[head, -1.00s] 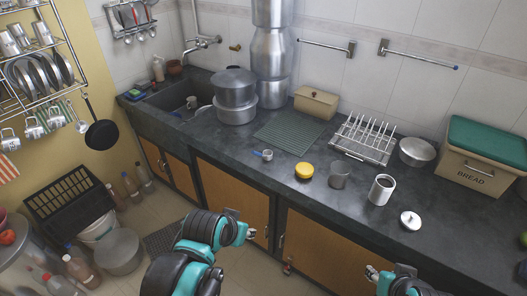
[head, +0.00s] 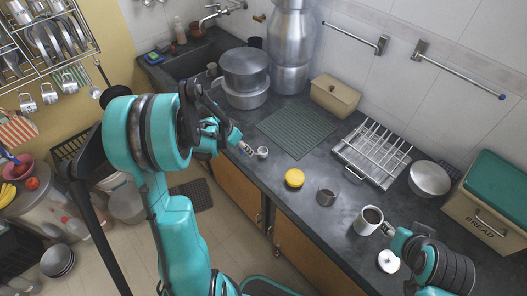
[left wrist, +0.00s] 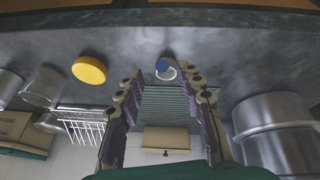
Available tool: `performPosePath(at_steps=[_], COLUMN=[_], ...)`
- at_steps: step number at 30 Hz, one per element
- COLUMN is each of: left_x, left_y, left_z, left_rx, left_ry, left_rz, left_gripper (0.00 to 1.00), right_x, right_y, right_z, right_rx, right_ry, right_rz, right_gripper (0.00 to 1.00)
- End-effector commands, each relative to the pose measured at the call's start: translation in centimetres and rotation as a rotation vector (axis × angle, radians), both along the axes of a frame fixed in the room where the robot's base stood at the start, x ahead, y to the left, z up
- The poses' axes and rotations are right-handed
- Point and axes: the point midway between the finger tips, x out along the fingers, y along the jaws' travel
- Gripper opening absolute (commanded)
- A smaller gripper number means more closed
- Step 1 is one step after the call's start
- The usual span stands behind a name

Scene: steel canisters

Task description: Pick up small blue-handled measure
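The small measure (head: 262,152) lies on the dark counter, its short blue handle (left wrist: 162,64) showing best in the left wrist view, where its pale round cup (left wrist: 168,73) sits just beyond the fingertips. My left gripper (head: 240,142) is low over the counter's front edge, just left of the measure. In the left wrist view its two fingers (left wrist: 161,78) are spread, with the measure seen in the gap between their tips. Nothing is held there.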

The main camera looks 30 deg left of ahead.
Motion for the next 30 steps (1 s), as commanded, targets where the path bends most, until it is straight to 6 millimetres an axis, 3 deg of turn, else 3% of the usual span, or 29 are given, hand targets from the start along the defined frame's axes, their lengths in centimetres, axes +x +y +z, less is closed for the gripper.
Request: performPosePath(at_steps=[12, 21, 26, 30], left_x=[2.5, 2.8, 2.7, 2.7], left_y=[-0.8, -0.9, -0.9, -0.9], left_z=[-5.3, -5.6, -5.6, -5.6], left_rx=[0.002, 0.001, 0.001, 0.001], left_ry=[0.000, 0.000, 0.000, 0.000], left_rz=[0.001, 0.003, 0.003, 0.003], left_gripper=[0.37, 0.37, 0.00, 0.00], right_x=[0.0, 0.0, 0.0, 0.0], right_y=[0.0, 0.0, 0.0, 0.0], right_z=[-2.3, -2.3, -2.3, -2.3], right_rx=[0.000, 0.000, 0.000, 0.000], right_ry=[0.000, 0.000, 0.000, 0.000], right_rz=[0.000, 0.000, 0.000, 0.000], right_gripper=[0.40, 0.40, 0.40, 0.40])
